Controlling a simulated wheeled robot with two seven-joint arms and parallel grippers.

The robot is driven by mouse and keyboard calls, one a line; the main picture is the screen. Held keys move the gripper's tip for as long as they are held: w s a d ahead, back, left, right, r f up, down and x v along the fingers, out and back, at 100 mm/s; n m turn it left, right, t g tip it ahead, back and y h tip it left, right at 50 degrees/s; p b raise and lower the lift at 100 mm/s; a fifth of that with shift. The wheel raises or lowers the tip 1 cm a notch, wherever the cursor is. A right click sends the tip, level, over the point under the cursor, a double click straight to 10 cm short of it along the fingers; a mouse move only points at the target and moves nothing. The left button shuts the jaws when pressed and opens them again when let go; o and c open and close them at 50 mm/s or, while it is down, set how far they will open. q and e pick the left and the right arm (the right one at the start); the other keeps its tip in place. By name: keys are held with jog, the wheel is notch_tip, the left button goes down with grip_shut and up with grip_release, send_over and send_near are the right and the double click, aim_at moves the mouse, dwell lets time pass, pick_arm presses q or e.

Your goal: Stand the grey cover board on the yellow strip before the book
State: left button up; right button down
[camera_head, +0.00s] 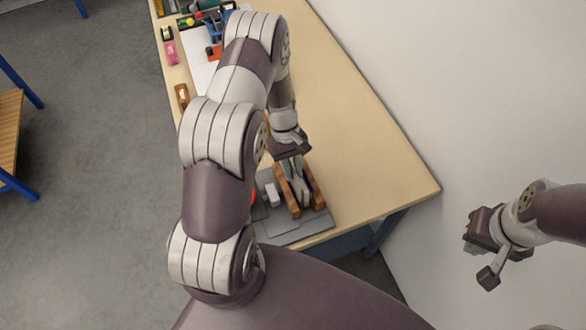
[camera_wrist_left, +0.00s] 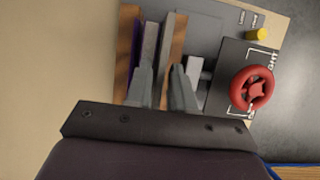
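My left gripper (camera_head: 297,182) points down into a press with two wooden jaws. In the left wrist view its two fingers (camera_wrist_left: 163,95) are apart. A grey upright slab (camera_wrist_left: 150,45), which looks like the cover board, stands between the jaws, beside a thin purple edge (camera_wrist_left: 137,48), likely the book. The left finger overlaps the slab's near end, and the right finger is beyond the right wooden jaw (camera_wrist_left: 173,42). I cannot tell whether they touch. The yellow strip is not visible. My right gripper (camera_head: 485,254) hangs away from the table with its fingers apart, empty.
The press has a grey base (camera_head: 292,234), a red handwheel (camera_wrist_left: 253,89), a yellow knob (camera_wrist_left: 257,34) and a pale block (camera_head: 272,194). It sits near the table's (camera_head: 350,140) front end. Tools and small items lie at the far end. A wall runs along the right.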

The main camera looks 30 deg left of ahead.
pick_arm(q)
jog(key=shift+p+v, duration=2.65)
jog(key=shift+v, duration=2.4)
jog(key=shift+s, duration=0.1)
